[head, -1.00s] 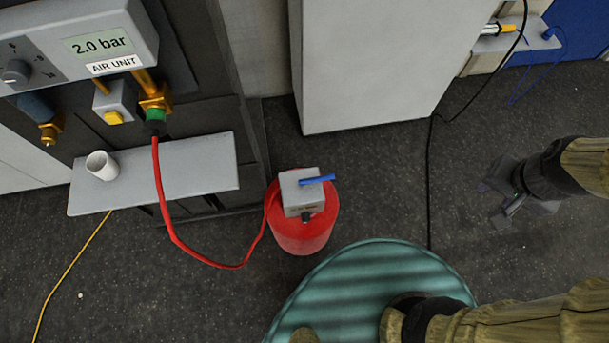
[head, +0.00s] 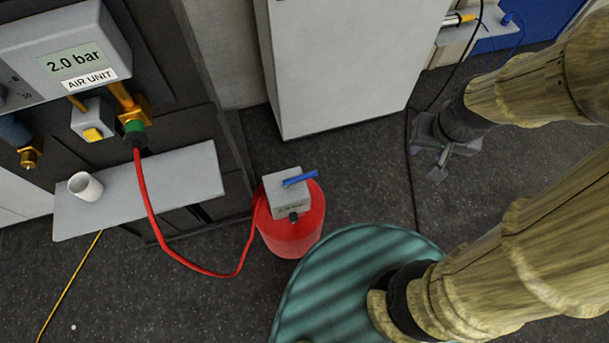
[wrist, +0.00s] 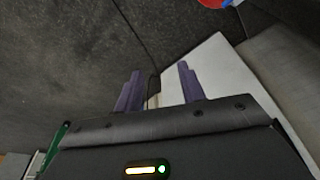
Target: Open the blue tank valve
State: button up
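The blue tank valve (head: 300,179) is a small blue lever on a grey block (head: 287,204) on top of the red tank (head: 291,236). A red hose (head: 187,262) runs from the air unit to the tank. My gripper (head: 440,166) hangs above the floor, right of the tank and well apart from it. In the wrist view, my gripper (wrist: 158,90) shows two purple fingers spread apart with nothing between them. A bit of red (wrist: 213,3), seemingly the tank, shows at the top edge of the wrist view; the lever is not clear there.
The air unit (head: 60,45) reads 2.0 bar, with a shelf (head: 150,190) and white cup (head: 85,186) below it. A white cabinet (head: 345,65) stands behind the tank. My green round base is in front. A black cable (head: 411,190) crosses the floor.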

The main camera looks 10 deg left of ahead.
aim_at(303, 177)
jog(key=w+a+f+m+g+y+b, duration=0.3)
jog(key=f+b, duration=0.5)
jog(key=f, duration=0.5)
jog(key=w+a+f+m+g+y+b, duration=0.4)
jog(key=w+f+m+y+b, duration=0.2)
jog(key=f+b, duration=0.3)
jog(key=w+a+f+m+g+y+b, duration=0.4)
jog(key=f+b, duration=0.4)
jog(key=f, duration=0.9)
jog(key=w+m+y, duration=0.1)
jog(key=w+y, duration=0.1)
jog(key=shift+w+f+g+y+b, duration=0.15)
jog(key=shift+w+g+y+b, duration=0.15)
jog(key=shift+b, duration=0.1)
jog(key=shift+a, duration=0.1)
jog(key=x, duration=1.7)
jog(key=shift+s+a+p, duration=0.2)
jog(key=shift+p, duration=0.15)
